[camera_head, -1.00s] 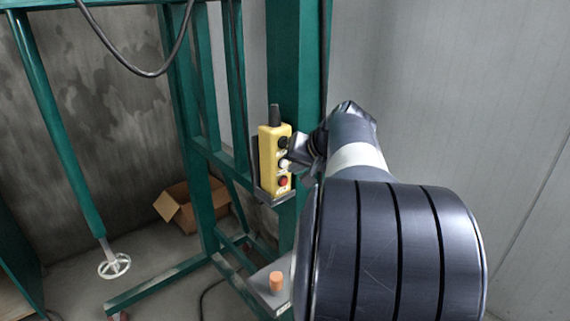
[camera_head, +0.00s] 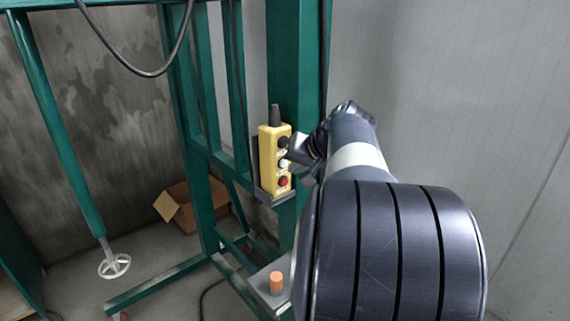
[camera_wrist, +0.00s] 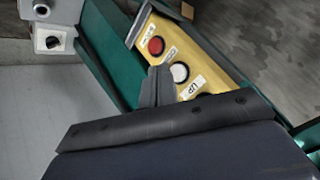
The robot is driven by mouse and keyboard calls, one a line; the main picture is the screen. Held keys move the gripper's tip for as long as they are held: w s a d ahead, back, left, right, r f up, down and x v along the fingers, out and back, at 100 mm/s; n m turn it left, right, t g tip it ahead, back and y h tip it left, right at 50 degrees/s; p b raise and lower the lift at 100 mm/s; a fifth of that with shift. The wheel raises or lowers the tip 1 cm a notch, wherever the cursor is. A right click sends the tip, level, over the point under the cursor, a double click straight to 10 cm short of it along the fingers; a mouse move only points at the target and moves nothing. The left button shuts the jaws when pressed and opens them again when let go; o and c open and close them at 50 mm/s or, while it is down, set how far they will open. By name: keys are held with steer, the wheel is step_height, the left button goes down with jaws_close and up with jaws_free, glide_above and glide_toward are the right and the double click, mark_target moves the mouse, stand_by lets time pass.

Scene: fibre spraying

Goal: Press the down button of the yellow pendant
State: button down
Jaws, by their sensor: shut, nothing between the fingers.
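The yellow pendant (camera_head: 273,160) hangs upright in a holder on the green frame, with a black button (camera_head: 283,142) on top, a white button (camera_head: 284,164) in the middle and a red button (camera_head: 282,181) at the bottom. In the wrist view, the white button (camera_wrist: 180,73) lies between the red button (camera_wrist: 156,46) and a label reading UP (camera_wrist: 191,88). The black button is mostly hidden there by my wrist. My gripper (camera_wrist: 160,70) is shut and empty, its tips right beside the white button. I cannot tell whether they touch it.
The green steel frame (camera_head: 196,120) stands behind and left of the pendant. A dark cable (camera_head: 150,73) loops above. An open cardboard box (camera_head: 178,211) and a white handwheel (camera_head: 114,266) are low at left. An orange knob (camera_head: 276,282) is below the pendant. The grey wall at right is clear.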

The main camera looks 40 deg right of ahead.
steer(key=shift+w, duration=0.1)
stand_by(0.3)
steer(key=shift+w, duration=0.35)
steer(key=shift+w+a, duration=0.1)
steer(key=shift+w, duration=0.5)
stand_by(1.1)
steer(key=shift+s, duration=1.05)
steer(key=s, duration=0.1)
steer(key=s+b, duration=0.1)
steer(key=s, duration=0.1)
steer(key=s+b, duration=0.1)
steer(key=s, duration=0.1)
steer(key=shift+d, duration=0.3)
steer(key=shift+w, duration=0.15)
